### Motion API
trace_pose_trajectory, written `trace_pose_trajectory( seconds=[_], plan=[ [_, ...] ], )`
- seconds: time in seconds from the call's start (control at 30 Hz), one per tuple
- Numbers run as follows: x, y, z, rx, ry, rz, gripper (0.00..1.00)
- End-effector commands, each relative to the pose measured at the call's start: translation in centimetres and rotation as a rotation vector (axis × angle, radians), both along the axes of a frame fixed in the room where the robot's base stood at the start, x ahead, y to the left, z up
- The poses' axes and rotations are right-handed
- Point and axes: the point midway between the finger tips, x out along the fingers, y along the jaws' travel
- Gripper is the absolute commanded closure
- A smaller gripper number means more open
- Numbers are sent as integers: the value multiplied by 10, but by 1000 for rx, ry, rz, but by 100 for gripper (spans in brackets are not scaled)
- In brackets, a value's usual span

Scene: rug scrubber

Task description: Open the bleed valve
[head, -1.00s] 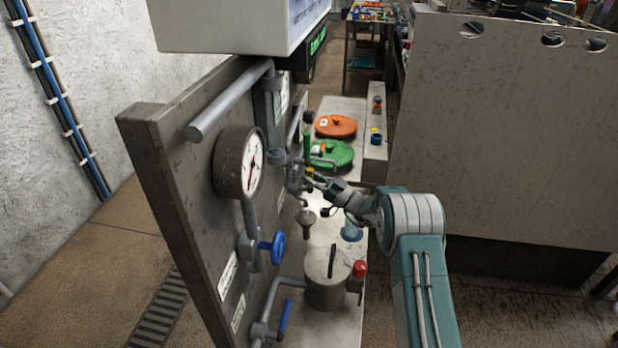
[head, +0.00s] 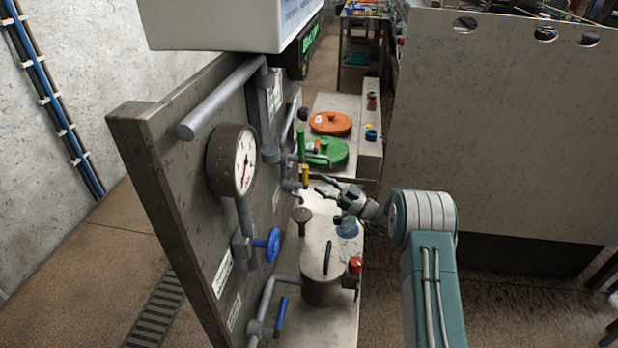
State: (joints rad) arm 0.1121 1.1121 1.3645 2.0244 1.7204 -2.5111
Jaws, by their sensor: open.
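A small yellow handle (head: 305,174) stands upright on the grey pipework of the panel. A green lever (head: 301,143) stands just above it. A blue handwheel (head: 268,245) and a blue lever (head: 281,315) are lower and nearer on the same panel. No readable label shows which of these is the bleed valve. My gripper (head: 320,184) is open and empty, its fingers pointing left at the yellow handle. A small gap shows between the fingertips and the handle, though depth is hard to judge.
A round gauge (head: 232,160) and a thick grey pipe (head: 220,102) stick out from the panel (head: 160,165). Green (head: 328,152) and orange lids (head: 330,123) lie behind. A tall grey cabinet (head: 510,130) bounds the right.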

Motion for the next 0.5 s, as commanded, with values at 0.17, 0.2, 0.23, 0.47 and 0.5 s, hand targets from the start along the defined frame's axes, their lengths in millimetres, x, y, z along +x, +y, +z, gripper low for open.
trace_pose_trajectory(
  seconds=[0.17,0.2,0.23,0.47,0.5],
  plan=[
    [-12,-31,-15,-1,3,-3,42],
    [-14,-36,-18,0,3,-2,42],
    [-15,-40,-19,0,3,-2,42],
    [-21,-52,-25,-1,2,1,42],
    [-21,-52,-25,-1,2,1,42]
  ],
)
